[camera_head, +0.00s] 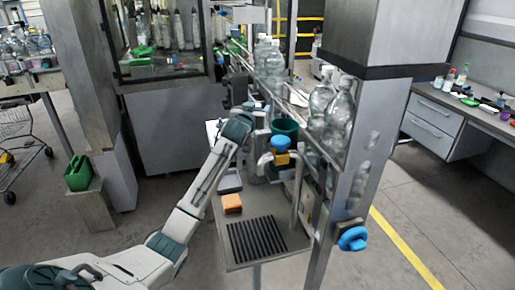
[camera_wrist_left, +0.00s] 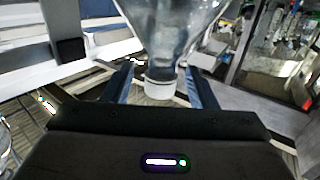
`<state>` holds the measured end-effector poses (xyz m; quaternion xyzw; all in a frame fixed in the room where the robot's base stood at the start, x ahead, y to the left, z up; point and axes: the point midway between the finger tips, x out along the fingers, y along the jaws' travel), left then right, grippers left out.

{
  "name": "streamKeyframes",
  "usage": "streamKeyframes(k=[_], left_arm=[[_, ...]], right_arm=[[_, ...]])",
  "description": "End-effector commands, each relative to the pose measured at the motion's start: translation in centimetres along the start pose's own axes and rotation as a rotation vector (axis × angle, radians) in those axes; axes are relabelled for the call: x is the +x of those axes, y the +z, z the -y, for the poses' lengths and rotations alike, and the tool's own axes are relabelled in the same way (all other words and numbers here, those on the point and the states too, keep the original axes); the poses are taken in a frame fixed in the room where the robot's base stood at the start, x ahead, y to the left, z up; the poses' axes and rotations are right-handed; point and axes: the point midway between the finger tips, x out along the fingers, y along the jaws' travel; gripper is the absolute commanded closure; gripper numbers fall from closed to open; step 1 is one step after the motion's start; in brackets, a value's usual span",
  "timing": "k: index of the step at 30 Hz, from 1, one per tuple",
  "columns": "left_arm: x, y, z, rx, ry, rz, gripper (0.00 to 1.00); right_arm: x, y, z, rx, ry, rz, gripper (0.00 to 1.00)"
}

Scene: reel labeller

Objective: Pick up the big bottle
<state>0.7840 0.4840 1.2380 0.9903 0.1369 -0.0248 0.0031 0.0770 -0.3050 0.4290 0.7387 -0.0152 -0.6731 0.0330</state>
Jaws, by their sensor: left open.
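A big clear bottle (camera_wrist_left: 168,35) with a white cap (camera_wrist_left: 160,88) fills the top middle of the left wrist view, its cap end towards me. My left gripper (camera_wrist_left: 160,78) is open, with one finger on each side of the neck and cap; gaps show on both sides. In the head view my left gripper (camera_head: 264,97) is small and partly hidden, beside the conveyor and just below a pair of big clear bottles (camera_head: 272,62). I cannot tell for sure which bottle is between my fingers.
A steel post (camera_head: 361,160) with a blue knob (camera_head: 352,239) stands right of my arm. Below is a small table (camera_head: 218,210) with an orange block (camera_head: 231,203) and a black ribbed mat (camera_head: 256,240). A blue-capped fitting (camera_head: 280,144) sits near my wrist.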

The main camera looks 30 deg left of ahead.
Motion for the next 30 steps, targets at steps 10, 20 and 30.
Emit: streamKeyframes(k=[10, 20, 30], left_arm=[[0.64, 0.15, -0.02, 0.0, 0.0, 0.001, 0.5], [0.63, 0.14, -0.01, 0.0, 0.0, 0.001, 1.0], [0.63, 0.13, -0.01, 0.0, 0.0, 0.001, 1.0]], right_arm=[[-0.25, -0.67, -1.05, -0.004, 0.011, -0.008, 0.64], [-0.25, -0.64, -0.97, -0.004, 0.01, -0.008, 0.64], [-0.25, -0.54, -0.18, 0.0, 0.002, -0.007, 0.64]])
